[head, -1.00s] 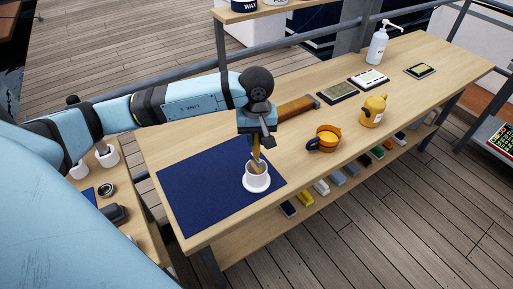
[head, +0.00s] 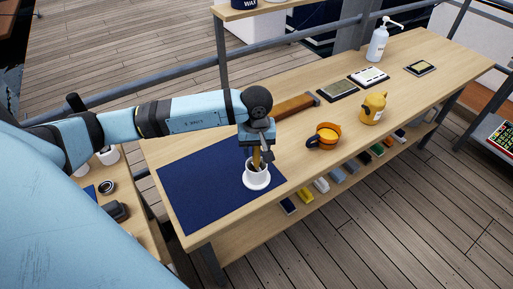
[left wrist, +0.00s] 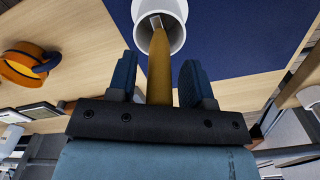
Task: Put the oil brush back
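The oil brush (head: 257,159) stands in a white cup (head: 256,177) on a white saucer at the right part of the dark blue mat (head: 205,190). In the left wrist view its tan handle (left wrist: 160,70) runs from between my fingers into the mouth of the white cup (left wrist: 172,14). My left gripper (head: 257,148) is above the cup. In the left wrist view my left gripper (left wrist: 159,82) is open around the handle, with a gap on each side. The brush's bristles are hidden inside the cup. My right gripper is not in view.
A brown tool (head: 294,105) lies behind. A pump bottle (head: 378,45) stands far back. Several coloured blocks lie on the lower shelf.

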